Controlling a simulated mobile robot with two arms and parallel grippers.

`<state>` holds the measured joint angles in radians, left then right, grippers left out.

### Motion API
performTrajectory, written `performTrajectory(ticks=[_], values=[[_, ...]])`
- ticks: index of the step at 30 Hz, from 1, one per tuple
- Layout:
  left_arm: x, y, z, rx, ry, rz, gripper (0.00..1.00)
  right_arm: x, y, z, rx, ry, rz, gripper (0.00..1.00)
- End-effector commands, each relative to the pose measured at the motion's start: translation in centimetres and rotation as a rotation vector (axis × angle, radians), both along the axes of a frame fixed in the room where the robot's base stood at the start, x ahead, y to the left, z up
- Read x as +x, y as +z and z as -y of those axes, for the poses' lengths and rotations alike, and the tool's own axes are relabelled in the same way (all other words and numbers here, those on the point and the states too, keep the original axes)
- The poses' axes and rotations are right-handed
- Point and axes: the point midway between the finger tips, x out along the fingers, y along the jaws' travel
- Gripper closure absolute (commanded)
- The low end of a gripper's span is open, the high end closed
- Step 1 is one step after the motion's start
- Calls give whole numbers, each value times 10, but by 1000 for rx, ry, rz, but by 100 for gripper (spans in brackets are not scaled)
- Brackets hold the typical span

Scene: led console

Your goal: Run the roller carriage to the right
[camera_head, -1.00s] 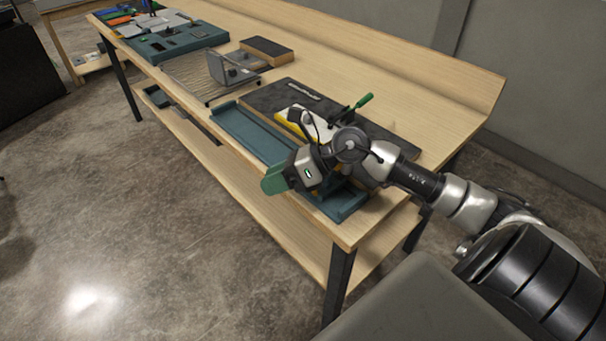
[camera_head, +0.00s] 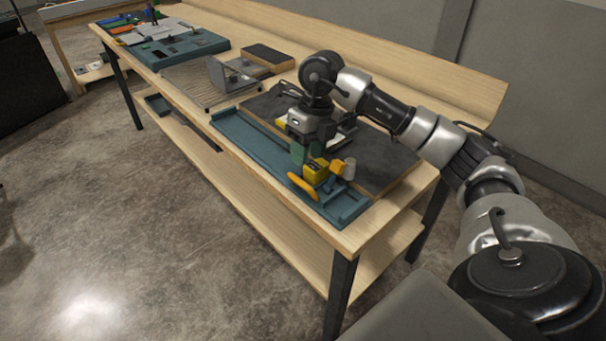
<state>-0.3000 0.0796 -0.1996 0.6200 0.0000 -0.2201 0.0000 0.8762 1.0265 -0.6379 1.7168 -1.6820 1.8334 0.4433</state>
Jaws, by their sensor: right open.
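The roller carriage (camera_head: 315,171) is a small yellow block at the right part of a long teal tray (camera_head: 244,133) on the workbench. An orange-yellow bar (camera_head: 302,187) lies at its front left, and a pale grey cylinder (camera_head: 349,169) stands at its right. My right gripper (camera_head: 308,154) points down with green fingers just above and behind the yellow block. It is open; whether a finger touches the block I cannot tell. The gripper body hides part of the black board behind. My left gripper is out of view.
A black board (camera_head: 390,161) lies behind the tray. A wire rack with a grey bracket (camera_head: 218,76), a dark-topped block (camera_head: 267,56) and a teal console (camera_head: 165,50) stand farther left. The tray's left stretch is empty, and bare wood runs along the back.

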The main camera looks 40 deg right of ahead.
Motion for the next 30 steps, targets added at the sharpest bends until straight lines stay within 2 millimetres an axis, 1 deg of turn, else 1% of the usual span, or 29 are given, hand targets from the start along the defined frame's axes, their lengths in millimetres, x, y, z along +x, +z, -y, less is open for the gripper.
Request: performTrajectory(ticks=[1, 3, 6, 9, 12, 15, 22, 23, 30], values=[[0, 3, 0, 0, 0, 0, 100, -1, -10, -3, 1, 2, -5, 60], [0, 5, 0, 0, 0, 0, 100, -1, -23, -6, 2, 3, -5, 60], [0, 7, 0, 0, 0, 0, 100, -2, -39, -9, 1, 4, -2, 60], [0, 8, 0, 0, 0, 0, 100, -1, -51, -11, 1, 2, -1, 60], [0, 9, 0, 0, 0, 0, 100, -2, -59, -13, 2, 2, 0, 60], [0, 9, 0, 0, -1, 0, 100, -1, -62, -14, 2, 3, 2, 60], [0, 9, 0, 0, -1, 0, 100, -1, -63, -14, 2, 3, 2, 60], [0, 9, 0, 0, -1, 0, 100, -1, -63, -14, 2, 3, 2, 63], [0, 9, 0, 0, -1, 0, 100, -1, -63, -14, 2, 3, 2, 100]])
